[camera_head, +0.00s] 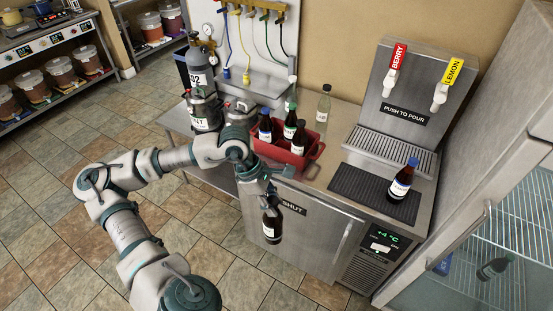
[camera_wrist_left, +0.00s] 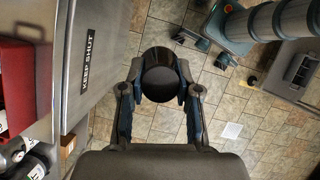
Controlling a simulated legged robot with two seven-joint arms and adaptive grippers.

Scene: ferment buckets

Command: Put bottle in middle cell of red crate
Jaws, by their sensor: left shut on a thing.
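My left gripper (camera_head: 270,196) is shut on a dark brown bottle (camera_head: 271,226) with a white label. The bottle hangs upright in front of the counter's front, below the counter top. In the left wrist view, the bottle's dark round top (camera_wrist_left: 160,75) sits between the two fingers. The red crate (camera_head: 308,158) stands on the counter, behind and above the gripper; its edge also shows in the left wrist view (camera_wrist_left: 15,75). Several labelled bottles, including a blue-capped one (camera_head: 265,131) and a green-capped one (camera_head: 290,124), stand in it. The middle cell cannot be made out. My right gripper is out of sight.
A clear bottle (camera_head: 323,108) stands behind the crate. A blue-capped brown bottle (camera_head: 401,183) stands on the black mat (camera_head: 361,193) by the dispenser (camera_head: 408,120). A gas cylinder (camera_head: 199,68) and metal pots are at the left.

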